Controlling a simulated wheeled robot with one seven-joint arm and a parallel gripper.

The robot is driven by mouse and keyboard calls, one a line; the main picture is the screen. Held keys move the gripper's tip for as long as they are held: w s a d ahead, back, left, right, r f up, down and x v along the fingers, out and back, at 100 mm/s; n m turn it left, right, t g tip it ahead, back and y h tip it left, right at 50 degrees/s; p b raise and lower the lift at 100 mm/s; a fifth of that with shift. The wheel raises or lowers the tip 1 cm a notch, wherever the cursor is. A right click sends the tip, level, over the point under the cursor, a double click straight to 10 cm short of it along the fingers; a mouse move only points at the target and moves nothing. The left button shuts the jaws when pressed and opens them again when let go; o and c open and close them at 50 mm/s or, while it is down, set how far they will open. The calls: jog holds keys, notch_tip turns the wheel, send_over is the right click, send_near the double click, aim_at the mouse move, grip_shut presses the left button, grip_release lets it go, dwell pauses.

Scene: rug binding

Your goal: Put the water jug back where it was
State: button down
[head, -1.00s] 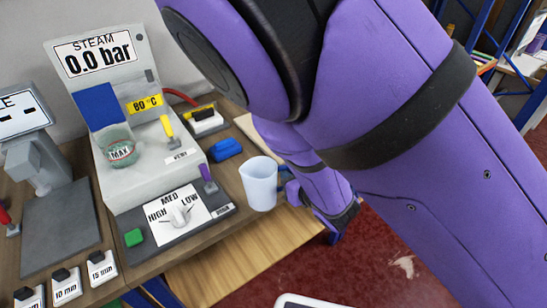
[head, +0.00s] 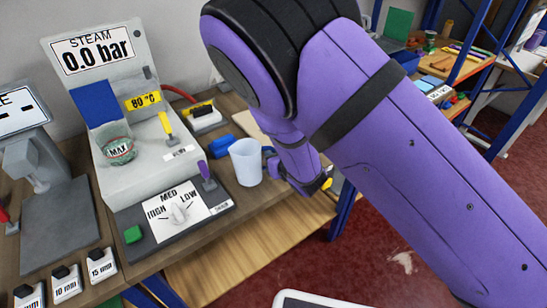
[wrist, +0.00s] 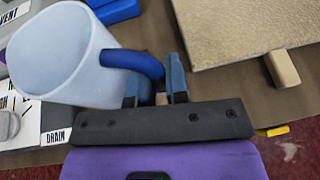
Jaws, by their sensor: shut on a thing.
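The water jug (head: 246,163) is a pale, translucent jug with a blue handle. In the head view it is upright beside the right edge of the steam machine's control panel, over the bench. My gripper (head: 272,160) is to its right, mostly hidden behind my purple arm. In the wrist view the jug (wrist: 68,62) fills the upper left, and its blue handle (wrist: 135,63) reaches between the fingers. My gripper (wrist: 158,85) is shut on that handle. I cannot tell whether the jug's base touches the bench.
The steam machine (head: 120,90) stands left of the jug. A blue block (head: 220,147) lies just behind it. A beige board (wrist: 240,30) lies on the bench to the right in the wrist view, with a small tan block (wrist: 283,68) at its edge. The bench's front edge is close.

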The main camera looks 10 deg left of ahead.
jog(key=shift+f, duration=0.3)
jog(key=shift+f, duration=0.1)
jog(key=c, duration=1.1)
grip_release()
jog(key=shift+s+d+r, duration=0.15)
jog(key=shift+r, duration=0.05)
jog(key=v, duration=1.1)
jog(key=shift+s, duration=0.25)
jog(key=shift+d, duration=0.15)
